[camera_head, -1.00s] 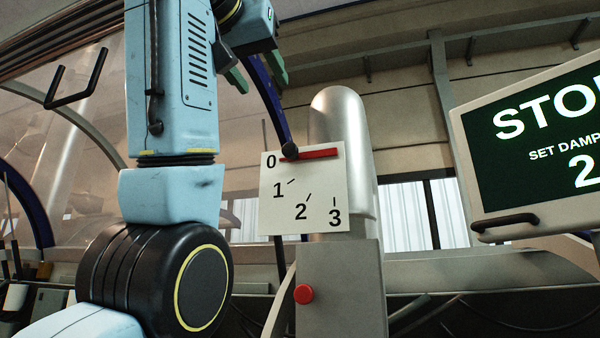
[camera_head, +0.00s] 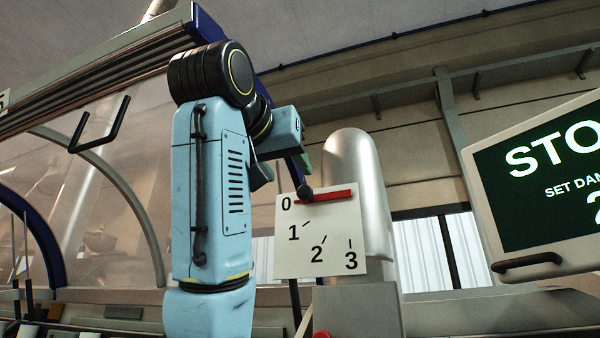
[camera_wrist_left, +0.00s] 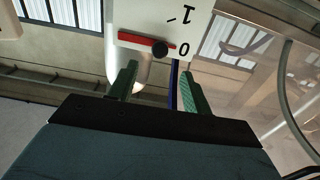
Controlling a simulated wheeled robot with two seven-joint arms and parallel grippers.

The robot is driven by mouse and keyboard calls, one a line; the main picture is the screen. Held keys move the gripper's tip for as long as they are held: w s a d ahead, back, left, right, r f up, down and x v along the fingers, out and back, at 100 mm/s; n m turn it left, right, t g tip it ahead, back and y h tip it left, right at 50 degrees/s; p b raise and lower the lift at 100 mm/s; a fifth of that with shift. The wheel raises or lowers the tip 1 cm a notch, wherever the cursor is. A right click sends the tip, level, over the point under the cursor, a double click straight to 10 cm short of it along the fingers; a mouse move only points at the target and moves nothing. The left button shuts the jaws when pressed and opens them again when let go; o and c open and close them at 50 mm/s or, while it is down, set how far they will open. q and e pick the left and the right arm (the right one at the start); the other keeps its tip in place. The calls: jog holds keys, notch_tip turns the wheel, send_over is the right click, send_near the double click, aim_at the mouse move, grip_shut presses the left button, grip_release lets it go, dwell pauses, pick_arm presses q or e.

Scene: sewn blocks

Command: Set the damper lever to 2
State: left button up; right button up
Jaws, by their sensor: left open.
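The damper lever (camera_head: 326,196) is a red bar with a black knob (camera_head: 305,192) on its left end. It lies almost level across the top of a white dial plate (camera_head: 340,225) marked 0 to 3, its knob beside the 0. My left gripper (camera_head: 284,172) is open and empty, just above and left of the knob. In the left wrist view, the knob (camera_wrist_left: 160,48) shows just beyond the gap between the green fingers of the gripper (camera_wrist_left: 158,72), apart from them. The red bar (camera_wrist_left: 136,40) shows there too. My right gripper is not in view.
A rounded metal cylinder (camera_head: 352,155) stands behind the plate on a grey post (camera_head: 358,310) with a red button (camera_head: 321,334). A screen (camera_head: 545,175) at the right reads "SET DAM…", partly cut off. A dark blue arched bar (camera_wrist_left: 173,85) runs behind the knob.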

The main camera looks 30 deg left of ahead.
aim_at(303, 191)
pick_arm(q)
jog(key=p+x, duration=0.1)
jog(key=x, duration=0.6)
jog(key=shift+w, duration=0.4)
jog(key=shift+c, duration=0.4)
grip_shut()
